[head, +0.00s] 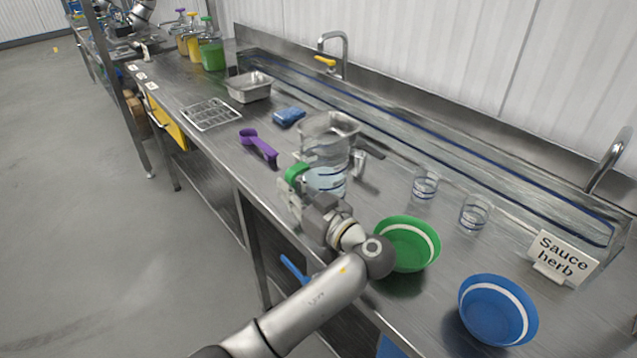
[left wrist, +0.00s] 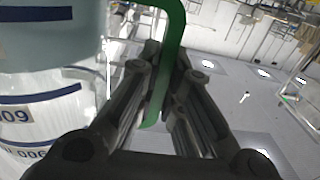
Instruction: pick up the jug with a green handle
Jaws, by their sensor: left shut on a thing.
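The clear jug (head: 326,182) has dark bands, a pale blue lower part in the head view and a green handle (head: 297,173). It is at the front part of the steel counter, behind the green bowl. My left gripper (head: 290,192) is at its handle side. In the left wrist view the jug (left wrist: 45,95) fills the left edge, and the green handle (left wrist: 172,60) runs down between the two fingers of my left gripper (left wrist: 160,90), which is shut on it. I cannot tell whether the jug's base touches the counter. My right gripper is not in view.
A green bowl (head: 407,262) and a blue bowl (head: 497,318) lie right of my left arm. Two banded glasses (head: 424,184) (head: 473,214) and a "Sauce herb" sign (head: 563,258) stand beyond. A purple scoop (head: 260,147), a blue sponge (head: 289,117) and a metal tray (head: 249,90) lie left.

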